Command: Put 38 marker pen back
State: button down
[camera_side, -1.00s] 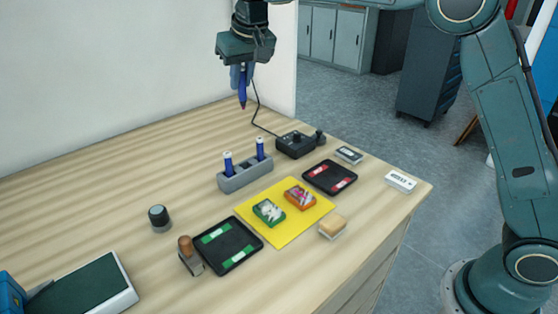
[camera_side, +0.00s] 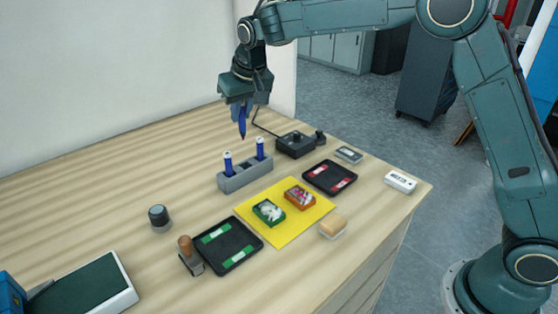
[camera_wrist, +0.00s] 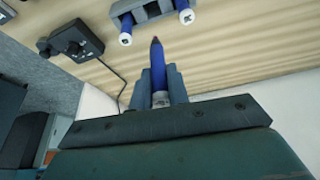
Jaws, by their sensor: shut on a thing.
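My gripper (camera_side: 243,107) is shut on a blue marker pen (camera_side: 242,127), held upright with its tip down, above the table and behind the pen holder. In the wrist view the marker pen (camera_wrist: 158,65) sticks out from between the fingers of my gripper (camera_wrist: 160,85). The grey pen holder (camera_side: 246,175) stands on the table below. Two other blue pens stand in it, one at the left (camera_side: 228,163) and one towards the right (camera_side: 260,148). The holder (camera_wrist: 151,11) also shows at the top of the wrist view. The number 38 cannot be read.
A black control box (camera_side: 296,144) with a cable stands right of the holder. A yellow mat (camera_side: 281,233) with two small boxes, a black tray with green strips (camera_side: 238,258) and one with red strips (camera_side: 323,165) lie in front. The table left of the holder is clear.

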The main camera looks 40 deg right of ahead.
jog(key=shift+f, duration=5.75)
jog(key=shift+f, duration=0.1)
jog(key=c, duration=1.3)
grip_release()
jog(key=shift+c, duration=0.2)
jog(key=v, duration=1.2)
